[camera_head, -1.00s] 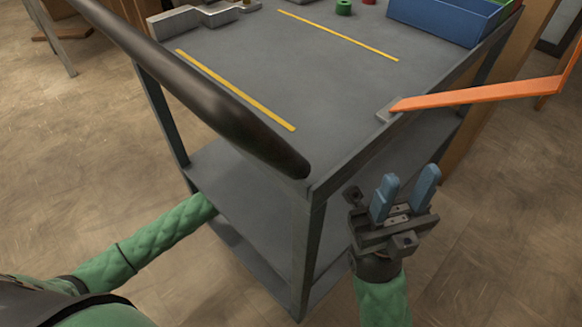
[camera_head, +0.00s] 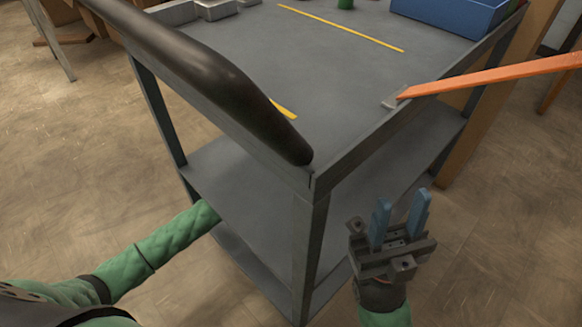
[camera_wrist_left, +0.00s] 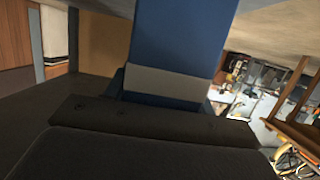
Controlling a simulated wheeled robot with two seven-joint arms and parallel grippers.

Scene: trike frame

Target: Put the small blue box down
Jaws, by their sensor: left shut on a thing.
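The small blue box (camera_wrist_left: 180,35) fills the upper middle of the left wrist view, with a pale grey band across its near end. My left gripper (camera_wrist_left: 165,92) is shut on it; only small parts of its blue fingers show at the sides. In the head view my left arm reaches in below the cart's top, and its gripper and the small box are hidden there. My right gripper (camera_head: 402,212) is open and empty, with its blue fingers apart, outside the cart's near right side.
The grey cart (camera_head: 330,75) has a top, lower shelves and a thick dark handle (camera_head: 215,75). On top are a larger blue bin (camera_head: 455,14), grey metal blocks (camera_head: 195,10) and a green part (camera_head: 345,4). An orange bar (camera_head: 490,76) juts out at the right edge.

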